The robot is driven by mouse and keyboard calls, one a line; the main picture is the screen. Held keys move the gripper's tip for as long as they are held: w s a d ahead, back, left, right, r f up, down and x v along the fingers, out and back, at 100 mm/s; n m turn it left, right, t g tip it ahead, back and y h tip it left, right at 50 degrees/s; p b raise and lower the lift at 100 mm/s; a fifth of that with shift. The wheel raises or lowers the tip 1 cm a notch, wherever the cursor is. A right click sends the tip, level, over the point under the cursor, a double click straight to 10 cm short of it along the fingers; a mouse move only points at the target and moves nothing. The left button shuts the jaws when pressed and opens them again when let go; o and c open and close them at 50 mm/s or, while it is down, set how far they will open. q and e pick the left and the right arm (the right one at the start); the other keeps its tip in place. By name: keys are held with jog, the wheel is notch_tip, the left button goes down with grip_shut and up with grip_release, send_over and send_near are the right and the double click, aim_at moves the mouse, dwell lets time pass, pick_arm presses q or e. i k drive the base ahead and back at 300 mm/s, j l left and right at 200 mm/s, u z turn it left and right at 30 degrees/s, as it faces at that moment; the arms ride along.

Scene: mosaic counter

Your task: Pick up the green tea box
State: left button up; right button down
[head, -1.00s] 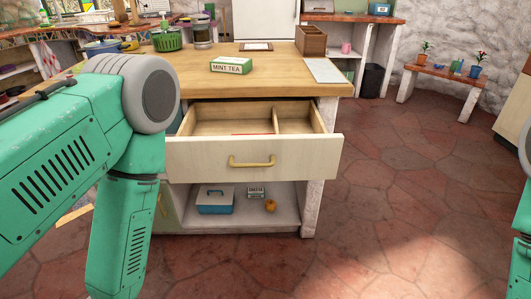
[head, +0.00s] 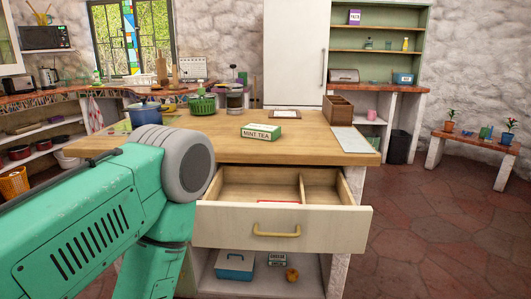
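The green and white tea box (head: 262,131), marked MINT TEA, lies on the wooden counter top (head: 310,149) near the middle of the head view. Nothing touches it. My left arm comes in from the left, and its elbow stands in front of the counter's left part. My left gripper is out of the frame. My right arm and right gripper are not in view.
An open drawer (head: 284,227) juts out below the counter top. A wooden organizer (head: 338,110), a green basket (head: 202,105), a jar (head: 235,103) and a blue pot (head: 145,113) stand around the box.

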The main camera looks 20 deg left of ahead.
aim_at(270, 133)
jog(key=u, duration=0.55)
jog(key=i+j+u, duration=0.2)
jog(key=i+u, duration=0.65)
jog(key=k+j, duration=0.1)
